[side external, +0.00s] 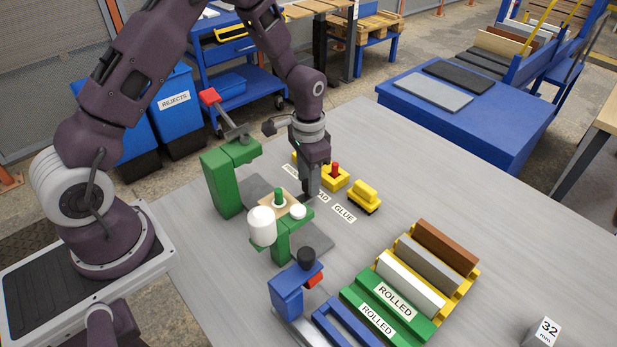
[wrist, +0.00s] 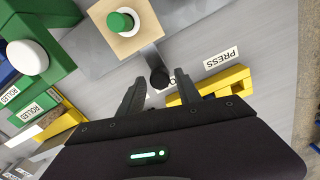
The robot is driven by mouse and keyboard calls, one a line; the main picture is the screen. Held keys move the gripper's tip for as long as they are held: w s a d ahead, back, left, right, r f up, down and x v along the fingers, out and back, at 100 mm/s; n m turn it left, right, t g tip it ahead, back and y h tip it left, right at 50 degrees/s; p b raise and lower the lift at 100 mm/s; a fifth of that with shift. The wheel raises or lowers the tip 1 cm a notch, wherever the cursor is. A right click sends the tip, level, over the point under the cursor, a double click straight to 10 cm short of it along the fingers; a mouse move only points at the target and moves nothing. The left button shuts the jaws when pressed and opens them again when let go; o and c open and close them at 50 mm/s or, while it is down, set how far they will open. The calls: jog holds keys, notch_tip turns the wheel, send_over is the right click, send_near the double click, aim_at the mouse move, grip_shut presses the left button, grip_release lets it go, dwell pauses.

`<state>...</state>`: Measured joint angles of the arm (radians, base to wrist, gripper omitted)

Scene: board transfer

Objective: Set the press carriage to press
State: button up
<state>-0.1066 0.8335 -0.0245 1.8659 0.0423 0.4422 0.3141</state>
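The press carriage shows as a tan square block (side external: 268,201) with a green knob (side external: 279,194); in the wrist view the tan block (wrist: 122,35) is at top centre. A short grey arm runs from it to a black ball knob (wrist: 160,77). The carriage stands by the middle label, partly hidden, apparently LOAD. The PRESS label (wrist: 221,57) lies to the right in the wrist view; the GLUE label (side external: 344,213) lies on the other side. My gripper (side external: 308,194) points down at the knob. Its fingers (wrist: 160,90) are open, with the knob between their tips; contact is not visible.
A green press with a red-handled lever (side external: 210,98) stands behind the carriage. A green stand with a white bottle (side external: 262,226) is in front. Yellow blocks (side external: 366,197) sit close beside my gripper. A rack of boards (side external: 430,265) and a blue tool (side external: 288,290) stand nearer.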

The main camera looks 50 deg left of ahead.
grip_shut()
dwell(1.2)
